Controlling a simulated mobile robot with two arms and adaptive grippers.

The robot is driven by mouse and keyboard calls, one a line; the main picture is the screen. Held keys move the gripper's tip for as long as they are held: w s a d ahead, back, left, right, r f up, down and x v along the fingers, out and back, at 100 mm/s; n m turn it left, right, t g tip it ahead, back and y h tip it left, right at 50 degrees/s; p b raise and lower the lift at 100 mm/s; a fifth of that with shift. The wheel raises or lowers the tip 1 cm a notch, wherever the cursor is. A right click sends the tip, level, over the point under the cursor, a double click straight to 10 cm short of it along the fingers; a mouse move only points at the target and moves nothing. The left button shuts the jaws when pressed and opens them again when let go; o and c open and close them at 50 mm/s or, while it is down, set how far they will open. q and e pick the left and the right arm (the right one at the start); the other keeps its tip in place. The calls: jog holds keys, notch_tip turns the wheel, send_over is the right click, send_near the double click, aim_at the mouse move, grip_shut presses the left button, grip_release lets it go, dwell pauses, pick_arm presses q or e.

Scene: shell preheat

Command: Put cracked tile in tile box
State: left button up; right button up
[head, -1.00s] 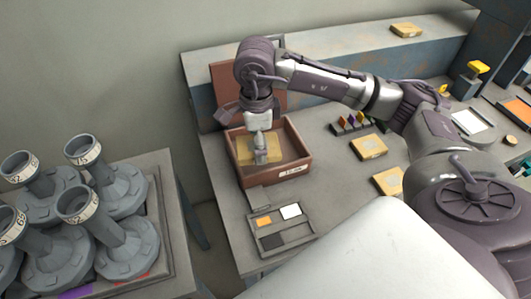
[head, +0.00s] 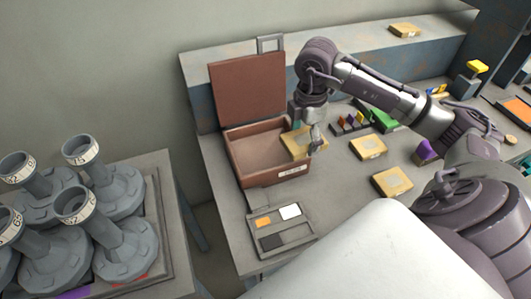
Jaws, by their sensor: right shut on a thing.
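The tile box is an open reddish-brown box (head: 268,182) with a label on its front and its lid raised at the back. Its visible floor is bare. My right gripper (head: 315,143) is at the box's right side, shut on a yellowish tile (head: 297,145). The tile overlaps the box's right rim in the head view; I cannot tell if it touches it. No crack can be made out at this size. Two similar tiles, one farther back (head: 368,147) and one nearer (head: 392,181), lie on the bench to the right. My left gripper is not in view.
A grey tray with coloured cards (head: 281,228) lies in front of the box. A small rack (head: 350,123) and a green object (head: 383,118) stand behind the tiles. Another tile (head: 405,31) lies on the back ledge. Grey flanged pipe pieces (head: 105,190) stand at left.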

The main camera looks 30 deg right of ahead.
jog(key=shift+w+m, duration=0.15)
jog(key=shift+m, duration=0.15)
jog(key=p, duration=0.3)
send_over(265, 153)
notch_tip(265, 153, down, 7)
jog(key=shift+r, duration=0.1)
notch_tip(265, 153, down, 3)
jog(key=shift+f+p, duration=0.15)
jog(key=shift+p, duration=0.15)
jog(key=shift+f, duration=0.45)
jog(key=o, duration=1.3)
jog(key=shift+f, duration=0.15)
